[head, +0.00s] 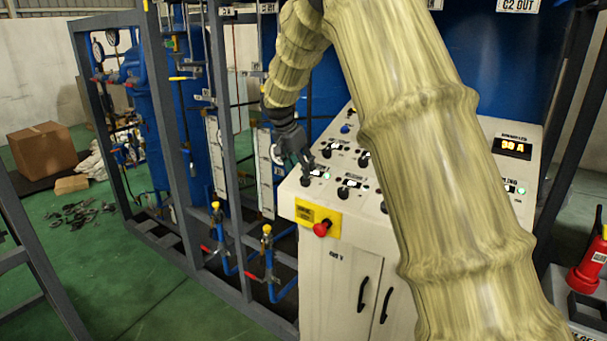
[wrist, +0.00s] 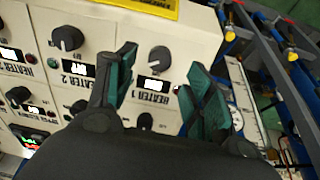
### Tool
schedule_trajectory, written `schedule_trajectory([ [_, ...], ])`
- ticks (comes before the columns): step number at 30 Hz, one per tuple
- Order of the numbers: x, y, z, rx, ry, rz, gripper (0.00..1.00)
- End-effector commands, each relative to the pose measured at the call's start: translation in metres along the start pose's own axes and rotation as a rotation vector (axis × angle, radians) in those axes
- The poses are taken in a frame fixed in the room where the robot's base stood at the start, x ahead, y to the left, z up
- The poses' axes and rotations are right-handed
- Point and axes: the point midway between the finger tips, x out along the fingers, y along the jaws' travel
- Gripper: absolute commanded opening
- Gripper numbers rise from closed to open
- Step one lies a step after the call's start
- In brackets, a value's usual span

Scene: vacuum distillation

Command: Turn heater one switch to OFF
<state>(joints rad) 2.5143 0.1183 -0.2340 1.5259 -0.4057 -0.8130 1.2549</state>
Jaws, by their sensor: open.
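The heater one switch is a black rotary knob (wrist: 158,57) above a "HEATER 1" label (wrist: 152,100), both upside down in the wrist view. It also shows at the near left corner of the panel in the head view (head: 305,181). My gripper (wrist: 163,66) is open, with its green-padded fingers to either side of the knob in the picture. I see no clear contact with it. In the head view my gripper (head: 299,165) points down just above this knob. The knob's exact pointer setting is too small to read.
The "HEATER 2" knob (wrist: 67,38) sits to the left in the wrist view. A red emergency button (head: 321,229) on a yellow plate (head: 305,214) projects from the cabinet front. A grey frame (head: 228,160) with piping stands left. My arm hides much of the panel.

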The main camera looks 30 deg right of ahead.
Motion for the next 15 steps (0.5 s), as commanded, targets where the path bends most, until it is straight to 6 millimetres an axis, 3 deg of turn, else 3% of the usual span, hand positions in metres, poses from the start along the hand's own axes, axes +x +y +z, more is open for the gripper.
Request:
schedule_trajectory([
  [6,0.031,0.000,0.000,-0.001,-0.002,0.001,0.52],
  [15,0.052,0.000,0.000,0.000,0.000,0.000,0.52],
])
